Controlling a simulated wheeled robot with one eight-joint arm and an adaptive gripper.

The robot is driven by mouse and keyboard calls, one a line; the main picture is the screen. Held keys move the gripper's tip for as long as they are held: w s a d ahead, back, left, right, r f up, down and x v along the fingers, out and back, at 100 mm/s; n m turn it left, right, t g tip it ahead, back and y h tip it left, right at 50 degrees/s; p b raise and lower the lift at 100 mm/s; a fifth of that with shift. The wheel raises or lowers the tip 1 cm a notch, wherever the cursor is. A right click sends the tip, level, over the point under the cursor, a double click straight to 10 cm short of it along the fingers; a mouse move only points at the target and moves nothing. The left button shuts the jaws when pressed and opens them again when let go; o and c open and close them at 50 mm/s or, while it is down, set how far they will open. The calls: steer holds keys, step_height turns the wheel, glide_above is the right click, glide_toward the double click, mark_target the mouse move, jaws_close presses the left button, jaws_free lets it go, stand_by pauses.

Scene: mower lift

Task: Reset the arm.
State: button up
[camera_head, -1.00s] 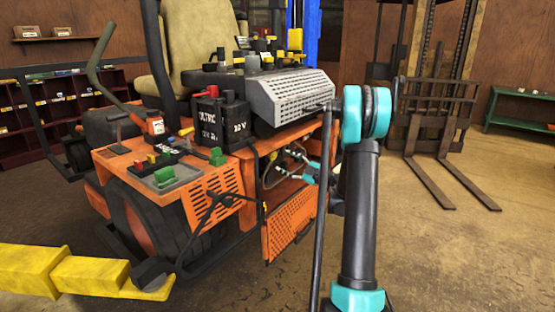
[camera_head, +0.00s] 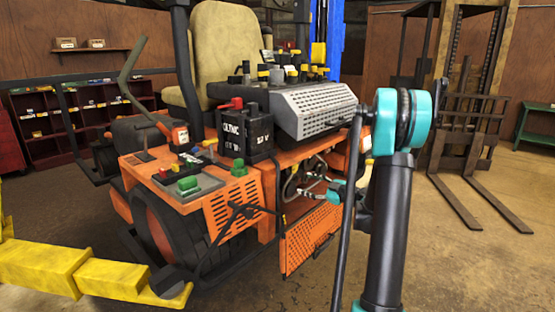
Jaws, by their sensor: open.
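My arm stands at the right of the view, with a teal joint (camera_head: 404,118) at the top of a black link (camera_head: 390,225). A thin dark rod or cable runs down along its left side.
The mower carries a black battery (camera_head: 245,133), a perforated grey cover (camera_head: 315,110) and a tan seat (camera_head: 228,52). A yellow beam (camera_head: 80,272) crosses the lower left. A forklift (camera_head: 470,120) stands at the right, forks on the floor. A green bench (camera_head: 537,122) stands at the far right. Floor at lower right looks clear.

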steer(key=s+a+f+m+g+h, duration=0.2)
steer(key=s+a+m+h, duration=0.1)
steer(key=s+m, duration=0.15)
steer(key=s+a+f+m+g+h, duration=0.1)
steer(key=s+a+m+g+h, duration=0.15)
steer(key=s, duration=0.35)
steer(key=s+d+f+m+h, duration=0.1)
steer(key=s+d+m+h, duration=0.25)
steer(key=s, duration=0.35)
steer(key=s+d+f+m+h, duration=0.1)
steer(key=s+d+m+h, duration=0.15)
steer(key=s+m, duration=0.35)
steer(key=s+f+g, duration=0.3)
steer(key=s+f, duration=0.4)
steer(key=s, duration=0.6)
steer(key=shift+s+h, duration=0.3)
steer(key=shift+h, duration=0.15)
